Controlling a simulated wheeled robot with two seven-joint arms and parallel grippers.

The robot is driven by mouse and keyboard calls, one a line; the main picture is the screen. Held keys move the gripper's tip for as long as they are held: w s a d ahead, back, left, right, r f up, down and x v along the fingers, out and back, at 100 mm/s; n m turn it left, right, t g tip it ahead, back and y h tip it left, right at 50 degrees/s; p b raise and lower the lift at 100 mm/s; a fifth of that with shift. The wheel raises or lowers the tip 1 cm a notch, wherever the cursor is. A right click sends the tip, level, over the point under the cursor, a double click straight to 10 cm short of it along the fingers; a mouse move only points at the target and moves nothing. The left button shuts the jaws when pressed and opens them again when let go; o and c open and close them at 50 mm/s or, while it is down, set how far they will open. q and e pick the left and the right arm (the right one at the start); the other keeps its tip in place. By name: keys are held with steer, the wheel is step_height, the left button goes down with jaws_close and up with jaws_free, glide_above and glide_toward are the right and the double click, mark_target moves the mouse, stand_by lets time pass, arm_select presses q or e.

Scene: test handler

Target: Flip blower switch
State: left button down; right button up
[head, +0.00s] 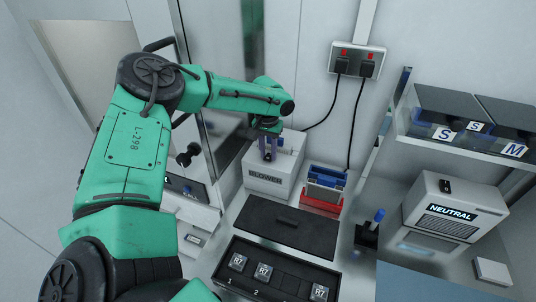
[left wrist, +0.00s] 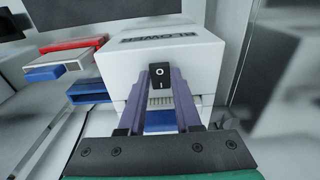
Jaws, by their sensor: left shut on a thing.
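The blower (head: 284,168) is a white box with a BLOWER label on the counter; it also fills the middle of the left wrist view (left wrist: 205,65). Its black rocker switch (left wrist: 160,71) is marked O and I and sits between my left fingertips. My left gripper (head: 268,156) reaches down over the blower box. In the left wrist view the purple fingers (left wrist: 161,84) are shut on the switch, one on each side. The switch is hidden in the head view. My right gripper is in neither view.
Red and blue trays (head: 322,192) stand right of the blower. A black lid (head: 287,226) and a tray of R7 parts (head: 277,272) lie in front. A NEUTRAL box (head: 452,212) stands at right, and a wall outlet (head: 357,61) with cords is above.

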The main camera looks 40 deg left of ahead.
mark_target(267, 159)
arm_select(q)
steer(key=c, duration=0.6)
jaws_free()
steer(key=shift+r, duration=0.15)
steer(key=shift+r, duration=0.35)
step_height(267, 159, up, 14)
steer(key=b, duration=0.3)
steer(key=shift+s+d+f, duration=0.15)
steer(key=shift+s, duration=0.3)
